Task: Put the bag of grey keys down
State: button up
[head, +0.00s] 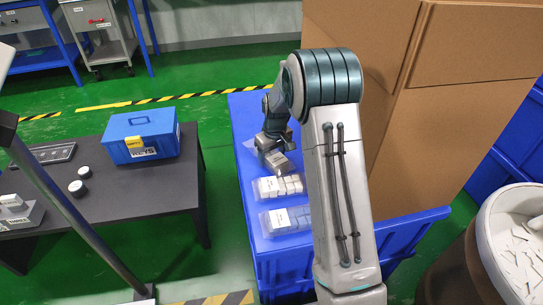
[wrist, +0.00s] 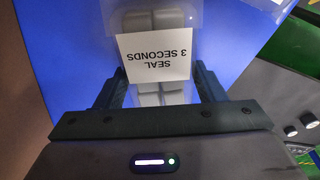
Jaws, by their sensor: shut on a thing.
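The bag of grey keys (wrist: 154,92) is a clear bag with grey blocks and a white label reading "SEAL 3 SECONDS", seen upside down in the wrist view. My gripper (wrist: 158,84) is shut on it, with one dark finger on each side. In the head view, the bag (head: 279,164) shows under my gripper (head: 272,145), over the far part of the blue surface (head: 247,108). I cannot tell whether its underside touches that surface. My gripper hides part of the bag in the head view.
A bag of whitish keys (head: 279,187) and a bag of bluish keys (head: 286,219) lie nearer on the blue surface. A large cardboard box (head: 420,120) stands to the right. A dark table (head: 130,195) with a blue box (head: 141,135) is to the left.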

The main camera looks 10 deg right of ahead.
aim_at(274, 156)
jog(key=shift+f, duration=0.1)
jog(key=o, duration=1.2)
jog(key=s+r+m+p, duration=0.15)
jog(key=s+r, duration=0.25)
jog(key=r, duration=0.4)
jog(key=s+r+n+p, duration=0.15)
jog(key=s+r, duration=0.25)
jog(key=r, duration=0.4)
jog(key=s+r+m, duration=0.2)
jog(key=s+m, duration=0.2)
jog(key=s, duration=2)
jog(key=shift+s+h, duration=0.3)
